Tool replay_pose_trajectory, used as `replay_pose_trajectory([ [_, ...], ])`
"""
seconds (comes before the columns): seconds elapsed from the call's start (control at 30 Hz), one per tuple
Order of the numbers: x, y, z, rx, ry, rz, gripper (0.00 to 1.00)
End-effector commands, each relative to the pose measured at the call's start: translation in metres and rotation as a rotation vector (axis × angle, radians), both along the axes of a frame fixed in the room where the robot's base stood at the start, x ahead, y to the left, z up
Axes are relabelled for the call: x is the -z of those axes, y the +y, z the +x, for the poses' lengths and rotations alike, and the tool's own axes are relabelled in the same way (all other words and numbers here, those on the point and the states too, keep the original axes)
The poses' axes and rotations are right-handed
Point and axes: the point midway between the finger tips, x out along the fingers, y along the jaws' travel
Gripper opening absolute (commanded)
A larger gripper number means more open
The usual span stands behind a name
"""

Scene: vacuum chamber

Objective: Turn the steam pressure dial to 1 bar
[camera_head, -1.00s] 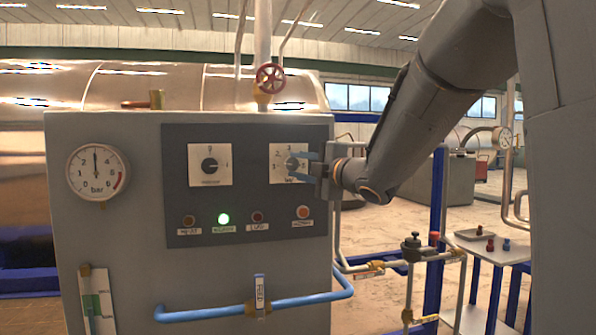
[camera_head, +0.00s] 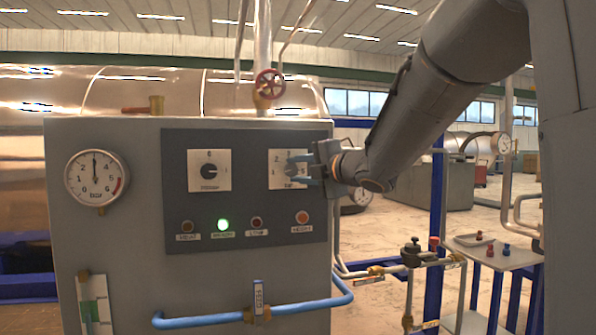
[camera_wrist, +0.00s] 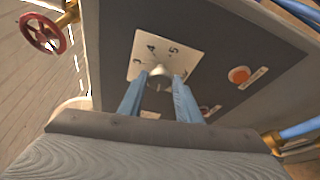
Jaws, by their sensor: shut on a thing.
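The steam pressure dial sits on a white scale plate (camera_head: 279,159) at the upper right of the dark control panel (camera_head: 240,245). In the wrist view its plate (camera_wrist: 142,64) shows the figures 3, 4 and 5, and the metal knob (camera_wrist: 160,74) lies between my fingertips. My gripper (camera_head: 300,170) reaches in from the right and is shut on the knob; its blue-grey fingers also show in the wrist view (camera_wrist: 158,92). The fingers hide part of the scale, and I cannot read the pointer setting.
A second dial (camera_head: 209,171) is to the left. Below are indicator lamps, one lit green (camera_head: 222,225), and an orange button (camera_head: 302,217). A round bar gauge (camera_head: 96,178) reads about 3. A red handwheel (camera_head: 269,83) stands above the cabinet.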

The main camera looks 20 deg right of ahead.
Motion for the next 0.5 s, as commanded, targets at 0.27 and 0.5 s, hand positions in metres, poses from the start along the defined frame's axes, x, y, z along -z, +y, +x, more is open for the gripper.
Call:
replay_pose_trajectory([
  [0.27, 0.0004, 0.0003, 0.0, -0.001, 0.0, 0.0, 0.49],
  [0.5, -0.0001, -0.001, -0.0013, 0.001, 0.0, 0.0, 0.49],
])
